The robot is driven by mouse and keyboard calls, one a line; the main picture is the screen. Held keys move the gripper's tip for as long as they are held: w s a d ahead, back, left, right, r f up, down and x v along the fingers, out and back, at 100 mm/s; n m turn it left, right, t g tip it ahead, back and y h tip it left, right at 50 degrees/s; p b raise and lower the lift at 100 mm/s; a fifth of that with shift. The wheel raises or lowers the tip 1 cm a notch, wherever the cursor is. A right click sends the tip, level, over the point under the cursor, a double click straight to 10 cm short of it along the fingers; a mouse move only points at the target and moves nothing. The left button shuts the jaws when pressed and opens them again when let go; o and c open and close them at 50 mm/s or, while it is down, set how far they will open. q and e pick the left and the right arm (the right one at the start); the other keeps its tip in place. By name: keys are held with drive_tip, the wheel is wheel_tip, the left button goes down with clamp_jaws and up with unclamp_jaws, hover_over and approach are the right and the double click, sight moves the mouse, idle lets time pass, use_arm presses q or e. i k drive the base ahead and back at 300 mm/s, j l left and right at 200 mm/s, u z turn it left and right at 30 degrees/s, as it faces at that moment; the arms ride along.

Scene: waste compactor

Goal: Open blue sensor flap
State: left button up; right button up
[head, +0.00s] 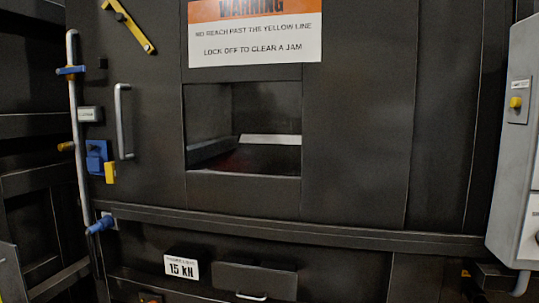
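A small blue box-like part (96,152), which looks like the blue sensor flap, sits on the dark compactor front at the left, just right of a vertical grey pipe. A yellow tab (110,172) stands at its lower right. The blue part looks closed against its mount, but it is too small to be sure. Neither of my grippers shows in the head view.
A vertical grey handle (124,121) stands close right of the blue part. The grey pipe (76,130) and a blue lever (100,225) flank it. An open hatch (270,108) is in the middle; a grey control box (516,150) is at the right.

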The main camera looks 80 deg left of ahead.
sight(97, 150)
drive_tip(key=u, duration=3.65)
drive_tip(key=i+j, duration=0.15)
drive_tip(key=j, duration=0.15)
drive_tip(key=i+j, duration=0.1)
drive_tip(key=j, duration=0.2)
drive_tip(key=i+j+z, duration=0.1)
drive_tip(key=j, duration=0.2)
drive_tip(key=i, duration=0.05)
